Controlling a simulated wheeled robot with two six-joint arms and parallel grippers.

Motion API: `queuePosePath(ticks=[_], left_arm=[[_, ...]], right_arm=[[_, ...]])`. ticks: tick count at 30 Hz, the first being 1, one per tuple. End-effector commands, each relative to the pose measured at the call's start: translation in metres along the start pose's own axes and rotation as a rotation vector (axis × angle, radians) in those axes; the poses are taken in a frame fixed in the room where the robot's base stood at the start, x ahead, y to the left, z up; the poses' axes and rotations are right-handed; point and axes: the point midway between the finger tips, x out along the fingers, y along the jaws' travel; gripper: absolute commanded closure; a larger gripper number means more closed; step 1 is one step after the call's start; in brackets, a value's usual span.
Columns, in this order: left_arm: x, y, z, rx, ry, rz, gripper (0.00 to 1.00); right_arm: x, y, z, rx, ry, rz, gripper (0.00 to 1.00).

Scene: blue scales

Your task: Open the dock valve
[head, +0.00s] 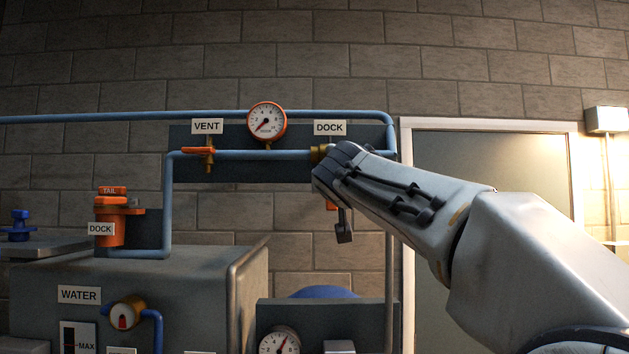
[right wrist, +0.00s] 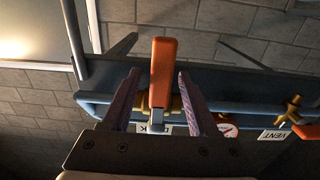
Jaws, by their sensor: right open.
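The dock valve is a brass body (head: 318,153) on the blue pipe under the DOCK label (head: 330,128), mostly hidden behind my right gripper. Its orange handle (right wrist: 162,75) shows in the right wrist view, and only a small orange piece shows in the head view (head: 331,205). The handle points down from the pipe, across it. My right gripper (right wrist: 159,80) is open, with one finger on each side of the handle. Gaps show between handle and fingers. One dark finger (head: 344,230) hangs below the wrist in the head view. My left gripper is not in view.
The vent valve (head: 207,155) with an orange handle is left on the same pipe. A round gauge (head: 266,121) sits between the two. An orange tail/dock fitting (head: 112,222) stands at left. A grey cabinet (head: 130,275) is below, and a door (head: 490,180) is at right.

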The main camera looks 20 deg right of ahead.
Motion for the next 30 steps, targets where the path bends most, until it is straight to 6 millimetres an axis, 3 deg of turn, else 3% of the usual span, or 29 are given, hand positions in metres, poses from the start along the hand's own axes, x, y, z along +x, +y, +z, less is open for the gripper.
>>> queuePosePath(ticks=[5,10,30], left_arm=[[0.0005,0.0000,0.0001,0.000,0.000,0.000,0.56],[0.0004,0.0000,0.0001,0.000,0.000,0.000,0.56],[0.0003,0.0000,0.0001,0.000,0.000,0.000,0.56]], right_arm=[[0.0000,-0.0007,0.0004,0.000,0.000,-0.001,0.40],[-0.0001,-0.0009,0.0004,0.000,0.000,-0.001,1.00],[-0.0003,-0.0011,0.0002,0.000,0.000,-0.001,1.00]])
